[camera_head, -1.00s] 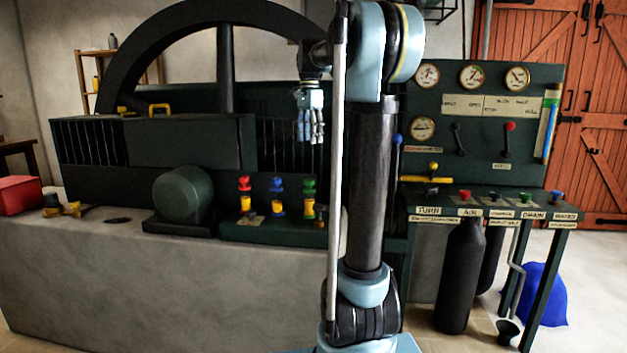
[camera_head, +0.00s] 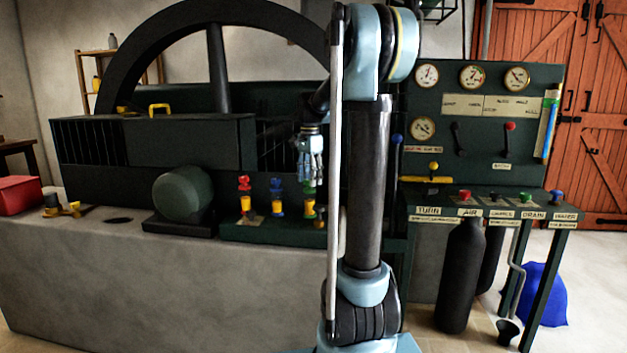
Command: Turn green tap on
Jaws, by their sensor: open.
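Three taps with coloured tops stand in a row on the dark green engine bed. The red tap (camera_head: 244,184) is at the left and the blue-topped tap (camera_head: 277,185) is in the middle. The green tap (camera_head: 308,188) is at the right, with yellow below its green top. My gripper (camera_head: 311,181) points down, open and empty, over the green tap in the picture. Its fingers hide part of the tap's top. I cannot tell whether they touch it or are in front of it.
My own arm column hides the area right of the green tap. A large black flywheel (camera_head: 217,68) stands behind the engine. A panel with gauges (camera_head: 472,76) and a bench with coloured knobs, one green (camera_head: 526,198), are at the right.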

